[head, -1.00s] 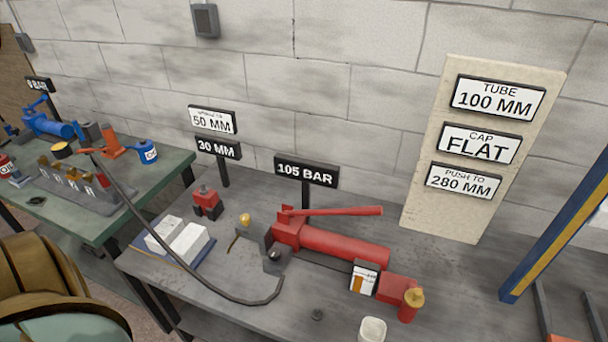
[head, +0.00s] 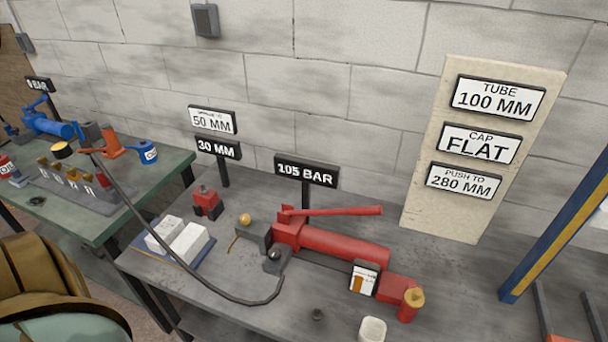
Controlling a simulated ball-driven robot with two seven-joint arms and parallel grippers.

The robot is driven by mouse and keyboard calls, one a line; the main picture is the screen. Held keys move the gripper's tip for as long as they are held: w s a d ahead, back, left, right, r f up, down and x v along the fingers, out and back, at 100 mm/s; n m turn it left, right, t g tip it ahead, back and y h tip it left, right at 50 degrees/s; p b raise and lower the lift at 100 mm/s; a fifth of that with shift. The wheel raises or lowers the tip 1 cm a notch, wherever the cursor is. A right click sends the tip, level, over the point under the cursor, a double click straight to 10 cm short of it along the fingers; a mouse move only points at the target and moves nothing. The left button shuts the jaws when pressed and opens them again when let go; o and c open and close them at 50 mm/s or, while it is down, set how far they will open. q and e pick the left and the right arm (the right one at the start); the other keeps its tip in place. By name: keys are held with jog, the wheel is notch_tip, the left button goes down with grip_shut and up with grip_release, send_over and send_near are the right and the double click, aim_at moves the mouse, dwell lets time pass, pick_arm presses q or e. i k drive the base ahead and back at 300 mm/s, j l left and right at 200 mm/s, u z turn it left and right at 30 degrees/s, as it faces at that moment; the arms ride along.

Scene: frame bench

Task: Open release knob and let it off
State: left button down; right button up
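A red hand pump (head: 335,245) with a long red lever (head: 340,211) lies on the grey bench. At its left end are two dark blocks. One carries a brass-yellow ball knob (head: 245,219), the other a dark shiny ball knob (head: 275,254). I cannot tell for sure which is the release knob or how far it is turned. A black hose (head: 205,285) runs from this end to the left bench. A sign (head: 306,171) behind the pump reads 105 BAR. Neither of my grippers is in view.
White blocks (head: 188,242), a red-black jack (head: 207,202) and a white cup (head: 372,329) stand on the bench. A board (head: 480,150) with signs leans at the wall. A blue-yellow post (head: 555,225) stands right. The green bench (head: 105,222) holds a blue pump (head: 45,125).

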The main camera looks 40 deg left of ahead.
aim_at(275, 253)
jog(key=u, duration=1.4)
